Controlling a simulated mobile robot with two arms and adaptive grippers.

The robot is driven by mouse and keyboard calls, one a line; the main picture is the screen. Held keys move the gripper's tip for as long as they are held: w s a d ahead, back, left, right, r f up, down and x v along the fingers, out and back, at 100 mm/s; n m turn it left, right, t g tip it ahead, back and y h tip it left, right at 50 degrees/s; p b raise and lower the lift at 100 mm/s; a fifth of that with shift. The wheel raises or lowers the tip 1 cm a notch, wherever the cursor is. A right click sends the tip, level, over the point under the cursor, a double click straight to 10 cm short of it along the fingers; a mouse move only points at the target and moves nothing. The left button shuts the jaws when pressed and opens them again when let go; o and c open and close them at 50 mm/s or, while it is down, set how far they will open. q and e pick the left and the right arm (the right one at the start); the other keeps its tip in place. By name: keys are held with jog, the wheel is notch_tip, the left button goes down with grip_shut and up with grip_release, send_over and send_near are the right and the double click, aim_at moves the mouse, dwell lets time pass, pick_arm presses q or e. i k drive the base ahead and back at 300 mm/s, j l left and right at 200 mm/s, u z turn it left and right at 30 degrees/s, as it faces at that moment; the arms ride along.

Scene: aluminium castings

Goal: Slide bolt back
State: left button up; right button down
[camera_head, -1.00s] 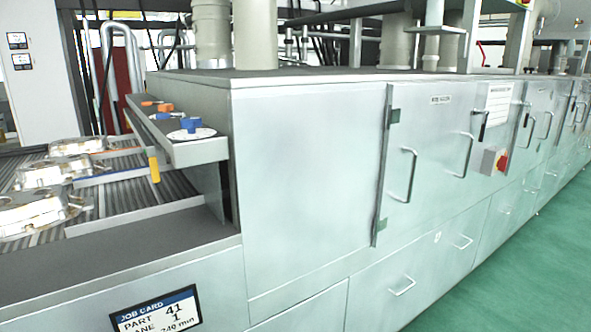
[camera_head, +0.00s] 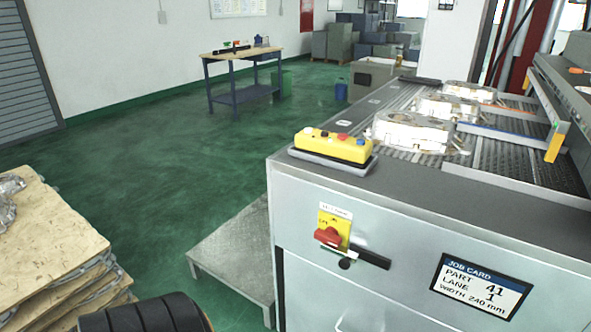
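No sliding bolt can be made out for certain. On the machine's front panel (camera_head: 315,215) is a yellow plate (camera_head: 336,222) with a red rotary handle (camera_head: 328,237). A black bar (camera_head: 370,258) sticks out to the right just below it, with a small round black piece at its left. I cannot tell whether this bar is the bolt. Neither of my grippers shows in the head view.
A yellow button box (camera_head: 332,146) sits on the machine's corner. Castings (camera_head: 413,131) lie on the conveyor (camera_head: 480,160). A job card (camera_head: 481,287) is on the front panel. Stacked layers with castings (camera_head: 45,240) stand at lower left. Green floor (camera_head: 170,170) is open toward the workbench (camera_head: 240,58).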

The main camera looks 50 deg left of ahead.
aim_at(348, 255)
jog(key=u, duration=1.35)
